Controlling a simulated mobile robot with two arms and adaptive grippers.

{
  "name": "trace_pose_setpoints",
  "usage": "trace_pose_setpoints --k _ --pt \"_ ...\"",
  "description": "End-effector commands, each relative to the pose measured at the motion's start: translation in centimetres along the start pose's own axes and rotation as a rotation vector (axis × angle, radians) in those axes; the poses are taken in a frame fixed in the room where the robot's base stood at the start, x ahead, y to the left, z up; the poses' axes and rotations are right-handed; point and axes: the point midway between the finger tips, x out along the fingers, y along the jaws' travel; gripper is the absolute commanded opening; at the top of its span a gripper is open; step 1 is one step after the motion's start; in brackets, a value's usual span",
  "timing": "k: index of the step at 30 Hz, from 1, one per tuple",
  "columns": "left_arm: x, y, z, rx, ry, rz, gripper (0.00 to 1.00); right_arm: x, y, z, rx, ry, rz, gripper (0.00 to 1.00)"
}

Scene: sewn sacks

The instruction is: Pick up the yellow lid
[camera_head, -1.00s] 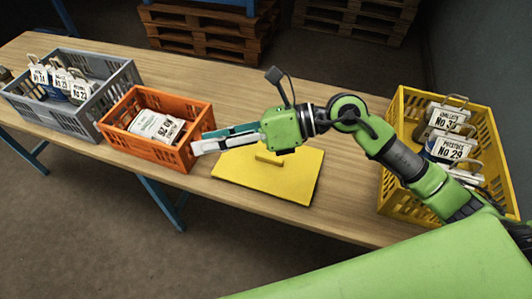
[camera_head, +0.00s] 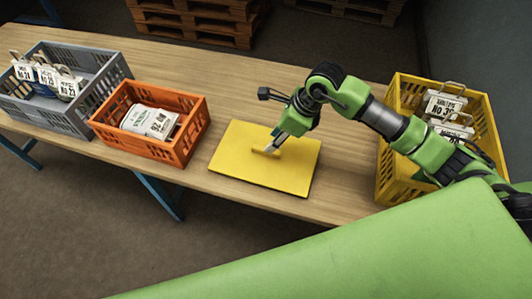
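The yellow lid (camera_head: 240,168) lies flat on the wooden table, between the orange crate and the yellow crate. Its raised yellow handle bar (camera_head: 259,151) is near its middle. My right gripper (camera_head: 272,147) points down at the lid, with its fingertips at the right end of the handle. The fingers overlap each other from this angle, so I cannot tell whether they are open or closed, or whether they touch the handle. My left gripper is not in view.
An orange crate (camera_head: 177,155) with a labelled sack stands left of the lid. A grey crate (camera_head: 75,121) with several sacks is farther left. A yellow crate (camera_head: 391,180) with labelled sacks stands at right, partly behind my arm. The table (camera_head: 225,76) is bare behind the lid.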

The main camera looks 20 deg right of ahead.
Motion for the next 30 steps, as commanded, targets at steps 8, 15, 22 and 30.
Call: trace_pose_setpoints --k 8,15,22,30 --pt "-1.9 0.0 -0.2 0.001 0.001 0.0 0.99 2.9 0.5 -0.1 0.004 0.002 0.007 0.32" --pt "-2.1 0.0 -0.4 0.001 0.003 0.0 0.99 5.4 0.3 -0.2 0.001 0.0 0.001 0.32" --pt "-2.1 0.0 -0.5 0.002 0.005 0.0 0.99 5.5 0.3 -0.2 0.0 0.0 0.0 0.27" --pt "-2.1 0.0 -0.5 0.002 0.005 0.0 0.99 5.4 0.3 -0.2 0.0 -0.002 0.0 0.0"
